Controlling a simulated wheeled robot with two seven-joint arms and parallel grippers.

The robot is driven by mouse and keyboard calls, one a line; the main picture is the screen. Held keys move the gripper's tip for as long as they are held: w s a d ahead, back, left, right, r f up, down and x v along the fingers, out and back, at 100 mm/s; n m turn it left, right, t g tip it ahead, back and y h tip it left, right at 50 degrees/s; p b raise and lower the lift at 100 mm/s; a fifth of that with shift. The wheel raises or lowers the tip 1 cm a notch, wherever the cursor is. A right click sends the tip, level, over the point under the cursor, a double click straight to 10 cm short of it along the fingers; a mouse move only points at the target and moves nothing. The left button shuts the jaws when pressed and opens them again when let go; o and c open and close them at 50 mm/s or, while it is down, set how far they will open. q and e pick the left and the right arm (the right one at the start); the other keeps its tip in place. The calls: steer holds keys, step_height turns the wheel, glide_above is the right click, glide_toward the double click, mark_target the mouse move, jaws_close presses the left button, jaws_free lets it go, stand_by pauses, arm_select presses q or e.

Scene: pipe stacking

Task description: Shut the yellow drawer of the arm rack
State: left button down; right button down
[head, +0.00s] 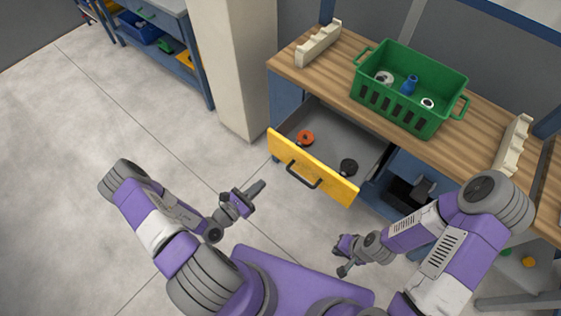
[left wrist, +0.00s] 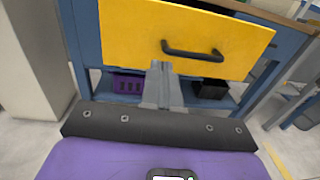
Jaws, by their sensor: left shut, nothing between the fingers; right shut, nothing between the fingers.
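The yellow drawer (head: 318,172) stands pulled out from under the wooden workbench in the head view. It has a dark bar handle (head: 303,176) and holds an orange part (head: 305,138) and a black part (head: 348,167). My left gripper (head: 257,188) is shut and empty, left of the drawer front and apart from it. In the left wrist view the yellow drawer front (left wrist: 190,45) with its handle (left wrist: 195,52) fills the top, beyond the shut fingers (left wrist: 160,75). My right gripper (head: 340,256) is shut and empty, below the drawer in the picture.
A green basket (head: 400,112) with several parts stands on the workbench (head: 345,60), between two notched cream racks (head: 318,43) (head: 513,145). A beige pillar (head: 235,65) rises left of the bench. The floor left of the drawer is clear.

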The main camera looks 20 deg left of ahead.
arm_select(q)
steer(key=a+y, duration=0.1)
steer(key=b, duration=0.3)
glide_toward(286, 152)
steer(key=shift+n+t, duration=0.3)
steer(key=shift+n, duration=0.1)
steer(key=x, duration=0.5)
steer(key=shift+w+d+f, duration=0.25)
steer(key=shift+w+f, duration=0.05)
steer(key=shift+f, duration=0.1)
steer(key=shift+w+d+r, duration=0.1)
steer(key=shift+w+d, duration=0.1)
steer(key=shift+w, duration=0.3)
